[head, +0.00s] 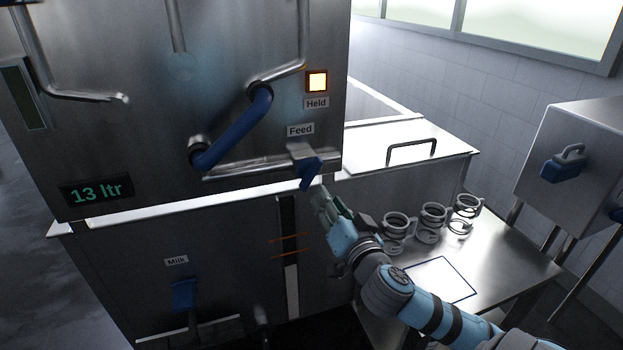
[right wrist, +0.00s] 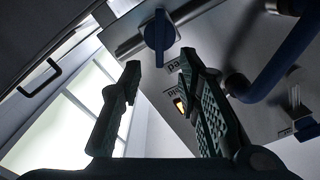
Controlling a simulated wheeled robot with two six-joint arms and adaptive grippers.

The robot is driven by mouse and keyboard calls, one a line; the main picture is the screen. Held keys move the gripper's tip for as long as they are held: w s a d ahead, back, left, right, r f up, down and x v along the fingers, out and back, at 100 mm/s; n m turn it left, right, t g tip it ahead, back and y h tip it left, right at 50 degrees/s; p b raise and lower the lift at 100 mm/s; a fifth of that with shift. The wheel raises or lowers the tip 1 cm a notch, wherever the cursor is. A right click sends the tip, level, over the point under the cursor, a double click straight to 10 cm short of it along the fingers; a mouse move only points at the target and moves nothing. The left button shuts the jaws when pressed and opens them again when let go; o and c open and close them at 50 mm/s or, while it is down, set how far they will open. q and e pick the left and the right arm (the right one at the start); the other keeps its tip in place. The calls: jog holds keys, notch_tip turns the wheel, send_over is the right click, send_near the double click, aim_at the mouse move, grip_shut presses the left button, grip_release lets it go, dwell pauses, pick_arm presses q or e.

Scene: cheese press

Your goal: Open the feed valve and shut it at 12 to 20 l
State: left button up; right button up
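The feed valve sits on a steel pipe under the "Feed" label (head: 300,130). Its blue handle (head: 312,172) points down, crosswise to the pipe. The green display (head: 97,193) reads 13 ltr. My right gripper (head: 322,196) is just below the handle. In the right wrist view the blue handle (right wrist: 159,38) is ahead of and between the two fingertips of my right gripper (right wrist: 160,70). The fingers are apart with nothing between them, and I see no clear contact with the handle. My left gripper is not in view.
A lit lamp (head: 317,82) is above the "Held" label. A thick blue handle bar (head: 235,130) is left of the feed valve. A milk valve (head: 184,294) is low on the left. Several ringed moulds (head: 395,230) stand on the steel table (head: 515,262) to the right.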

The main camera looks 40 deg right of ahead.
aim_at(313, 177)
jog(key=x, duration=1.2)
jog(key=shift+f, duration=0.1)
jog(key=shift+c, duration=0.3)
grip_shut()
